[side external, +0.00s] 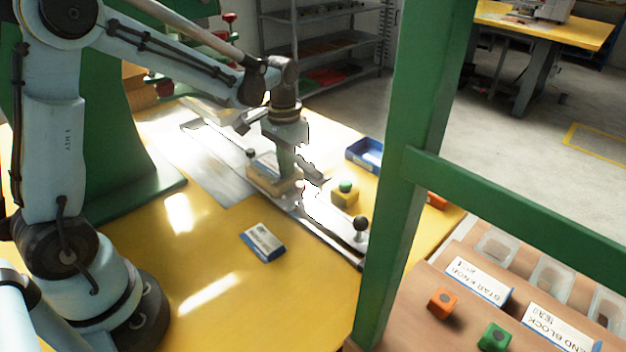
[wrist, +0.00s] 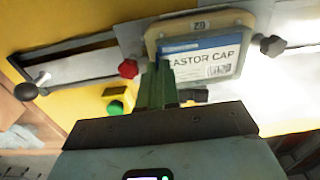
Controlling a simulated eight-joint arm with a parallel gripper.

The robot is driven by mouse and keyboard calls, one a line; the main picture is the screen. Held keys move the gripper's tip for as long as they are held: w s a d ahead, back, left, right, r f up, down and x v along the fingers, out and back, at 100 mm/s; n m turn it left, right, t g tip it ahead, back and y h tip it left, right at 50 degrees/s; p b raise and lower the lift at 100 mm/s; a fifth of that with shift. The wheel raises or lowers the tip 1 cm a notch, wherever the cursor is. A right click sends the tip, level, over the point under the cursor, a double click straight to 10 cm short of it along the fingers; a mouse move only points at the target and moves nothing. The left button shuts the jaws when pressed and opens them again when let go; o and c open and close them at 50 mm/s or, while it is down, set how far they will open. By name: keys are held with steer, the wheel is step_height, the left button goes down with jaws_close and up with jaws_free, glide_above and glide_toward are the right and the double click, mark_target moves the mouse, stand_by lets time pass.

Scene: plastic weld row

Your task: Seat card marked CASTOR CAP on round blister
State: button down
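The card marked CASTOR CAP (wrist: 210,58), white with a blue strip, lies within a tan frame marked 02 (wrist: 151,46) in the wrist view. In the side view, the card (side external: 264,164) shows over the tan frame (side external: 270,186), partly behind my gripper. My gripper (wrist: 160,66) has its green fingers at the card's near left corner. The fingers look close together, but whether they pinch the card is unclear. I cannot make out the round blister.
Another blue and white card (side external: 263,243) lies on the yellow table. A yellow box with a green button (side external: 345,193) stands beside the metal rail (side external: 325,228), near a blue bin (side external: 364,153). A green post (side external: 405,150) rises at the right. The front tabletop is mostly clear.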

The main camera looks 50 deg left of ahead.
steer(key=c, duration=1.3)
jaws_free()
steer(key=c, duration=0.4)
steer(key=shift+r, duration=3.45)
steer(key=shift+s+d+r+t, duration=0.15)
steer(key=shift+s+d+t, duration=0.9)
steer(key=shift+s, duration=0.8)
steer(key=shift+s+d+r+t, duration=0.2)
steer(key=shift+s+d+t, duration=0.45)
steer(key=shift+s+t, duration=0.95)
steer(key=shift+s+d+r+t, duration=0.15)
steer(key=shift+s+d+t, duration=0.75)
steer(key=shift+s, duration=1.2)
